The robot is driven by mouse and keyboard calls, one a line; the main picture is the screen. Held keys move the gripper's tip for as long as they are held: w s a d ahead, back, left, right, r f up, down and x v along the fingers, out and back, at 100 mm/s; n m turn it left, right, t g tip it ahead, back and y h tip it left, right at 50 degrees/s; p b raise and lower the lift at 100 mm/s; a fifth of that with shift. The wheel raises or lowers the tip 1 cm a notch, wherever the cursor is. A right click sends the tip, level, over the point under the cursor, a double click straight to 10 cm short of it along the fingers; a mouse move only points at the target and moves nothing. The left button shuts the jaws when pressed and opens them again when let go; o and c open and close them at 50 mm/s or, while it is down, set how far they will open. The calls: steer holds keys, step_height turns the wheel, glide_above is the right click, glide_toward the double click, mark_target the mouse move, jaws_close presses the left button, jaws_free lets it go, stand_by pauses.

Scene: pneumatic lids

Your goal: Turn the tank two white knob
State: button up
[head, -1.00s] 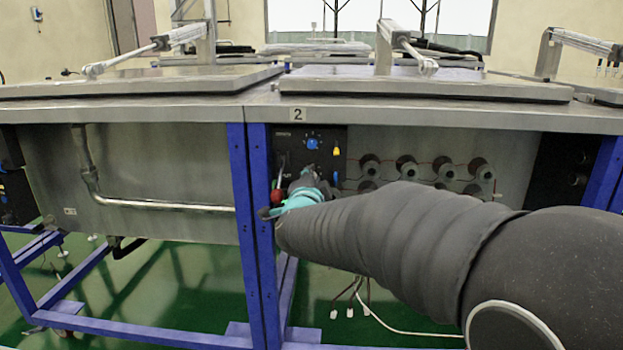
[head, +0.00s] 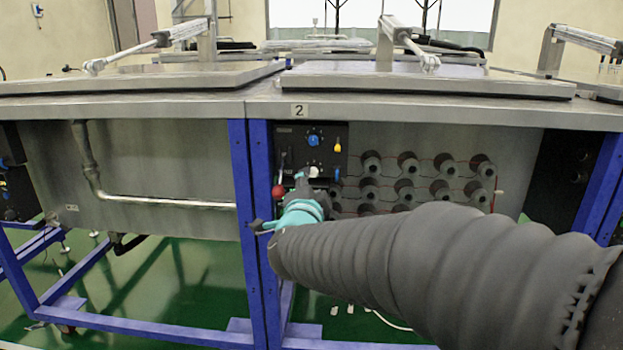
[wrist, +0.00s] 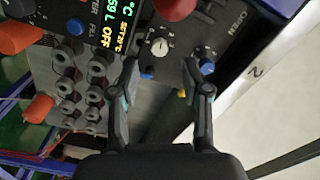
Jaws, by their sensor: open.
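The white knob (head: 314,171) sits low on the black control panel (head: 290,141) under the "2" label. In the wrist view the white knob (wrist: 159,46) has a dial around it and lies ahead, between the lines of my two fingers. My gripper (wrist: 160,68) is open and empty, its fingertips apart from each other, with no visible contact with the knob. In the head view my gripper (head: 302,184) is just below and in front of the panel; its fingers are partly hidden.
A blue knob (head: 313,141) is above the white one, with a yellow switch (head: 337,147) to its right. A red ball handle (head: 279,191) is at lower left, beside a blue post (head: 258,170). Rows of grey round fittings (head: 407,162) lie to the right. A lit display (wrist: 118,22) shows in the wrist view.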

steer(key=s, duration=0.5)
steer(key=shift+s+a, duration=0.1)
steer(key=shift+s, duration=0.25)
steer(key=shift+f, duration=0.1)
steer(key=s+a+f+n+g+y, duration=0.3)
steer(key=a+f+n+g+y, duration=0.1)
steer(key=a+f+n+y, duration=0.3)
steer(key=s+f+n+g, duration=0.4)
steer(key=s+n+g, duration=0.1)
steer(key=s, duration=0.1)
steer(key=s+d+g+h+p, duration=0.1)
steer(key=s+d+h, duration=0.1)
steer(key=s+d, duration=0.3)
steer(key=s+d+n+g+h+p, duration=0.1)
steer(key=s+d, duration=0.5)
steer(key=d, duration=0.7)
steer(key=s+d+g+h+p, duration=0.1)
steer(key=s+d+h, duration=0.2)
steer(key=d, duration=0.6)
steer(key=shift+s+r+p, duration=0.3)
steer(key=shift+s+p, duration=0.05)
steer(key=shift+s, duration=0.9)
